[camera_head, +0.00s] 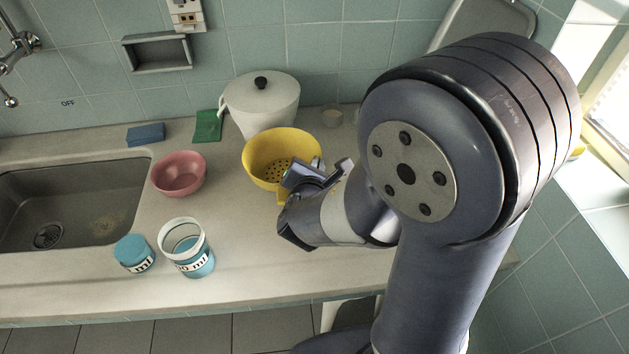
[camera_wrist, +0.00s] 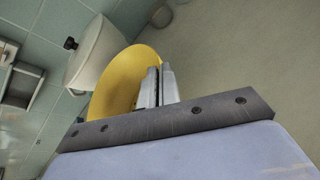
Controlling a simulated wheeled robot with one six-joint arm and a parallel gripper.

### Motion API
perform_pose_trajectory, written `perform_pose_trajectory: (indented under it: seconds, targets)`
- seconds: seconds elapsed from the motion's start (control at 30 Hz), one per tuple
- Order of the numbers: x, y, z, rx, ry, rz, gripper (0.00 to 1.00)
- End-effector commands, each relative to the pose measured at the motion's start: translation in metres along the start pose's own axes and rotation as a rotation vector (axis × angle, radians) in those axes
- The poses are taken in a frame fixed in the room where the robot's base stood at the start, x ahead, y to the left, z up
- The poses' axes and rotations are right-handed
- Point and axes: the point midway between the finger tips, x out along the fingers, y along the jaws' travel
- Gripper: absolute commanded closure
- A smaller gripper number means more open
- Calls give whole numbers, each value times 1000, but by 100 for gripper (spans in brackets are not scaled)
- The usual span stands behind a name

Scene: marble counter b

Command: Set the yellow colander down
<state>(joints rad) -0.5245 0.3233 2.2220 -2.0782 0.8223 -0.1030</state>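The yellow colander (camera_head: 262,172), a round bowl with holes in its bottom, is right of the middle of the counter in the head view, in front of the white pot. It also shows in the wrist view (camera_wrist: 120,80), just beyond my fingers. My gripper (camera_head: 303,178) is at the colander's near right side. In the wrist view my gripper (camera_wrist: 159,86) has its two fingers close together at the colander's rim, and it looks shut on that rim. My fingers and wrist hide part of the colander. I cannot tell whether its underside touches the counter.
A white lidded pot (camera_head: 262,107) stands behind the colander, with a green box (camera_head: 208,126) beside it. A pink bowl (camera_head: 180,175), blue sponge (camera_head: 146,134), blue-labelled jar (camera_head: 190,250) and its blue lid (camera_head: 134,253) are to the left, near the sink (camera_head: 70,205). Counter in front is clear.

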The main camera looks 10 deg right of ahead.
Motion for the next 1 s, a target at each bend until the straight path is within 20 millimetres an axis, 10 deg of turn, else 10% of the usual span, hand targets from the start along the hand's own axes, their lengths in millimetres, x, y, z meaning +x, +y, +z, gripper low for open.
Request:
perform_pose_trajectory:
  seconds: [0.87,1.0]
  targets:
    - [18,-20,-40,3,-2,1,100]
    - [17,-19,-40,2,-1,1,88]
